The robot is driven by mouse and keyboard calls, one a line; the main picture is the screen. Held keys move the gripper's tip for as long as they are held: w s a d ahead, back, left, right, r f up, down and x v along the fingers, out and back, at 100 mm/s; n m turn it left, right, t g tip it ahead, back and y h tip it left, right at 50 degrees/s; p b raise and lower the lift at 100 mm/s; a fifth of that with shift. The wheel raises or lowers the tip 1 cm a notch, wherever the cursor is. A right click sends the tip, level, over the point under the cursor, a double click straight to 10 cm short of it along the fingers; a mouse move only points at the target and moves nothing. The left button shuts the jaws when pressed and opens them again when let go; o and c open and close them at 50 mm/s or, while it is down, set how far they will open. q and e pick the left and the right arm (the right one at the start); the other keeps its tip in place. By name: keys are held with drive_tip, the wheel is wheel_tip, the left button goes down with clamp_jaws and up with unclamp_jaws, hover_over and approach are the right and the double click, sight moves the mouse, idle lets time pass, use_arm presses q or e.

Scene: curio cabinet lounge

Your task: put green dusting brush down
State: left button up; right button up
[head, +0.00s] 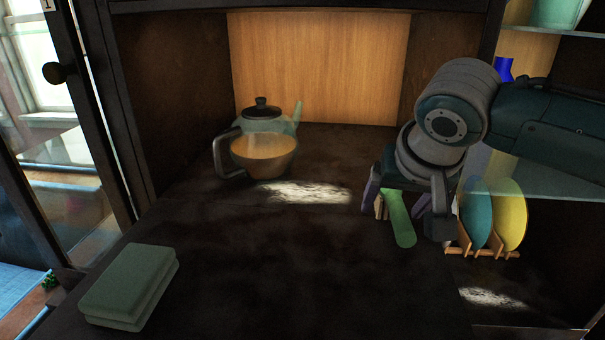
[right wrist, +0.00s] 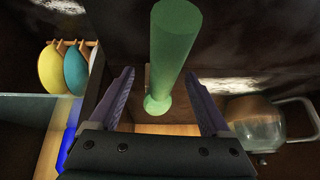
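The green dusting brush (head: 400,218) shows as a smooth green rod over the dark cabinet surface. In the right wrist view the rod (right wrist: 172,55) runs down between my fingers, with a rounded end near their middle. My right gripper (head: 396,203) is around it, and its purple fingers also show in the right wrist view (right wrist: 163,90). Clear gaps show on both sides of the rod, so the fingers are open and apart from it. No bristles can be made out. I cannot tell whether the brush touches the surface. My left gripper is not in view.
A teapot (head: 265,122) with a black lid and a handled bowl-like vessel (head: 264,160) stand at the back left. A green block-like stack (head: 128,285) lies front left. A wooden rack (head: 483,252) with teal and yellow plates stands right of my gripper. The middle surface is clear.

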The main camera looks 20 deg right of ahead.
drive_tip(key=shift+o, duration=0.2)
